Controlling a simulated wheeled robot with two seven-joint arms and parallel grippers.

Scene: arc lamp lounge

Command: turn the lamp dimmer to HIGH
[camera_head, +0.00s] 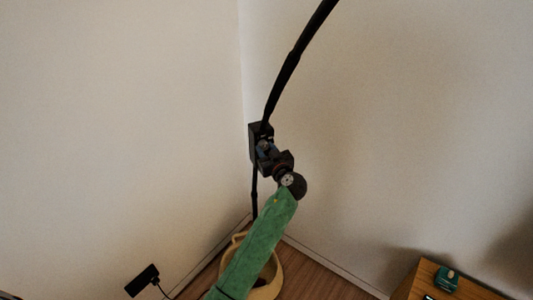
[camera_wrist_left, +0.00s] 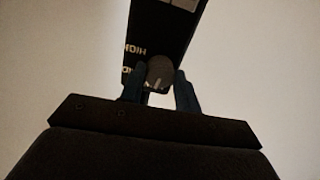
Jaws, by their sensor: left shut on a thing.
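The dimmer box (camera_head: 255,134) is a dark block on the lamp's black pole (camera_head: 283,80), in the middle of the head view. In the left wrist view the dark dimmer panel (camera_wrist_left: 160,30) carries white lettering, with HIGH partly readable. A round grey knob (camera_wrist_left: 159,70) with a light mark near its lower edge sits below the lettering. My left gripper (camera_head: 264,148) reaches up to the box. In the left wrist view its two fingers (camera_wrist_left: 159,88) are shut on the knob, one on each side. The knob's far side is hidden. My right gripper is in neither view.
A woven basket (camera_head: 268,284) stands on the wood floor behind my green left arm. A black wall adapter (camera_head: 142,280) with a cable is at lower left. A wooden cabinet (camera_head: 428,280) with a small green item (camera_head: 446,278) is at lower right. Walls meet behind the pole.

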